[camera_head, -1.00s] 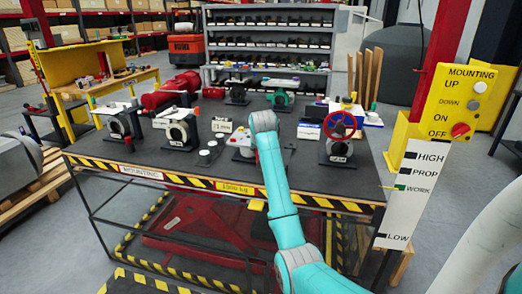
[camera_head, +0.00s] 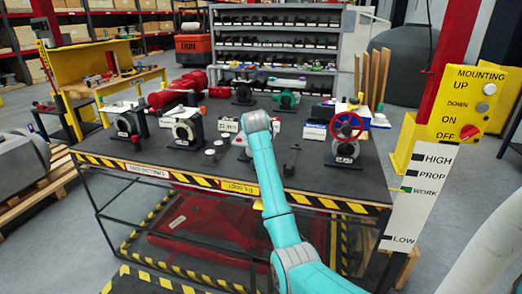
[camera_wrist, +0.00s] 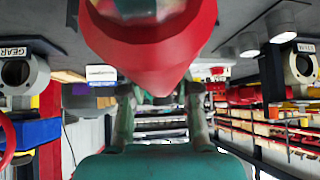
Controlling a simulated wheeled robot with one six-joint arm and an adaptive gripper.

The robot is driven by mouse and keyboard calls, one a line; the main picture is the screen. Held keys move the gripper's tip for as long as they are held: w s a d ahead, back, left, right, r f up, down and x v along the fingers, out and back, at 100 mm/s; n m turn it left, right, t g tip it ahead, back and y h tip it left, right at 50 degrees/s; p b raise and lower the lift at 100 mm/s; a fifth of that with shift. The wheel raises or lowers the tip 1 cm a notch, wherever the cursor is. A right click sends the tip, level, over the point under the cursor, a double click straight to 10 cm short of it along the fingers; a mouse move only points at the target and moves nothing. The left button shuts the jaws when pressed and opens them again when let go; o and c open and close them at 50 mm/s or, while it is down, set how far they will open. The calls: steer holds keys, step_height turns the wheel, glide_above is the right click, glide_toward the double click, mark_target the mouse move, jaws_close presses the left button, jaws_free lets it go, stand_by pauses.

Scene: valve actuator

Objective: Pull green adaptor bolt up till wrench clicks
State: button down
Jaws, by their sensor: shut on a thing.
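In the wrist view my gripper (camera_wrist: 160,98) has its two fingers closed in on a small green piece (camera_wrist: 158,97), which looks like the green adaptor bolt. A large red, rounded body (camera_wrist: 150,40) fills the top of that view, close to the fingers, and hides most of the piece. Whether the bolt is raised cannot be told. In the head view my teal arm reaches over the dark bench (camera_head: 320,178), and its wrist covers the gripper and bolt. A small red and white unit (camera_head: 240,141) shows partly beside the wrist. The wrench cannot be made out.
A valve with a red handwheel (camera_head: 347,126) stands right of my arm. Grey valve bodies (camera_head: 187,128) stand to the left, with small round pieces (camera_head: 210,152) nearer. A yellow control panel (camera_head: 468,103) and white height scale (camera_head: 418,197) are at the right.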

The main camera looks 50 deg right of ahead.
steer(key=shift+w+r, duration=0.15)
steer(key=shift+w+a+m+g+h, duration=0.25)
steer(key=shift+w+m+g, duration=0.1)
steer(key=shift+w+m, duration=0.2)
steer(key=shift+w+a+m+g+h, duration=0.2)
steer(key=shift+w+m+g, duration=0.2)
steer(key=shift+m, duration=0.15)
steer(key=shift+w+a+m+g, duration=0.2)
steer(key=shift+w+m+g, duration=0.15)
steer(key=shift+w+m, duration=0.2)
steer(key=shift+w+a+m+g, duration=0.15)
steer(key=shift+w+m+g, duration=0.15)
steer(key=shift+w+m, duration=0.25)
steer(key=shift+w, duration=0.25)
steer(key=shift+w+m+g+h, duration=0.25)
steer(key=shift+w+m+g, duration=0.25)
steer(key=shift+w+m, duration=0.25)
stand_by(0.3)
